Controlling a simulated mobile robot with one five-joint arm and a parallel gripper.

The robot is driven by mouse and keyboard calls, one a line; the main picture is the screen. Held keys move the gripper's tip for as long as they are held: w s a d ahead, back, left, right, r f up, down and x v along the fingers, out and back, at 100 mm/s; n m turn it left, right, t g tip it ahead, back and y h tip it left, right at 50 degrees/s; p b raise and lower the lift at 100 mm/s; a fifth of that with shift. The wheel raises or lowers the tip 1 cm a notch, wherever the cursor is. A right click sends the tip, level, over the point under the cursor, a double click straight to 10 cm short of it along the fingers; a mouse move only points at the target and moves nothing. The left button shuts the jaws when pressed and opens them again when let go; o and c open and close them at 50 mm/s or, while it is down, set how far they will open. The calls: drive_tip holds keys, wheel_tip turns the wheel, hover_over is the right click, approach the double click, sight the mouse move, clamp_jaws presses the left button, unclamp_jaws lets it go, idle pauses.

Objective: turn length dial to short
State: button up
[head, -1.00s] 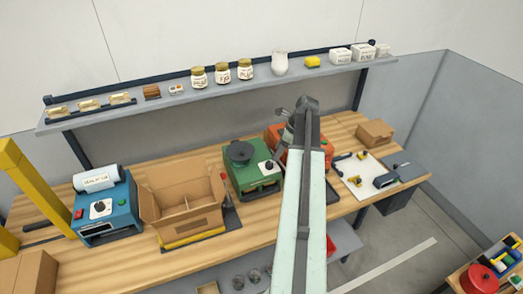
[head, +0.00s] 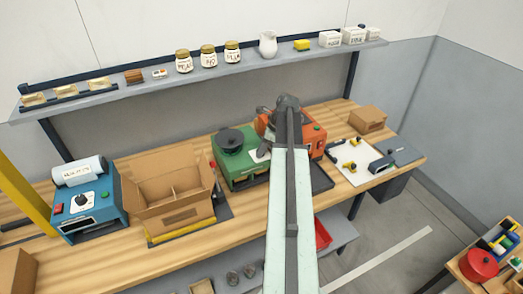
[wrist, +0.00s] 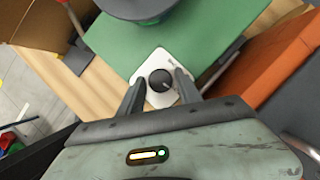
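A green machine (head: 232,170) with a dark round top stands on the bench. Its black dial (wrist: 160,80) sits on a white plate (wrist: 147,68) at the machine's near edge. The dial's pointer mark faces right and slightly down in the wrist view, and its lettering is too small to read. My gripper (wrist: 159,78) is open and empty, with one finger on each side of the dial. I cannot tell whether the fingers touch it. A blue machine (head: 88,212) at the left also has a dial (head: 82,200).
An orange machine (head: 318,142) stands close to the green one's right. An open cardboard box (head: 180,212) stands on its left, with a red-handled tool (head: 213,172) between. A shelf (head: 140,92) with jars runs above the back of the bench.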

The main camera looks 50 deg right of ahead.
clamp_jaws()
drive_tip(key=shift+n, duration=0.3)
drive_tip(key=n+g+y, duration=0.1)
drive_tip(key=n, duration=0.1)
drive_tip(key=shift+w+d+n, duration=0.1)
drive_tip(key=shift+d+n, duration=0.05)
drive_tip(key=shift+n, duration=0.25)
drive_tip(key=n+g, duration=0.1)
drive_tip(key=n, duration=0.1)
drive_tip(key=n+y, duration=0.1)
drive_tip(key=n, duration=0.1)
drive_tip(key=shift+w+n+g, duration=0.1)
drive_tip(key=shift+n+g, duration=0.2)
drive_tip(key=shift+g, duration=0.1)
drive_tip(key=n, duration=0.2)
drive_tip(key=n+g, duration=0.1)
drive_tip(key=n, duration=0.1)
drive_tip(key=shift+w+g, duration=0.1)
drive_tip(key=shift+g, duration=0.2)
drive_tip(key=shift+n+g, duration=0.7)
drive_tip(key=shift+n, duration=1.4)
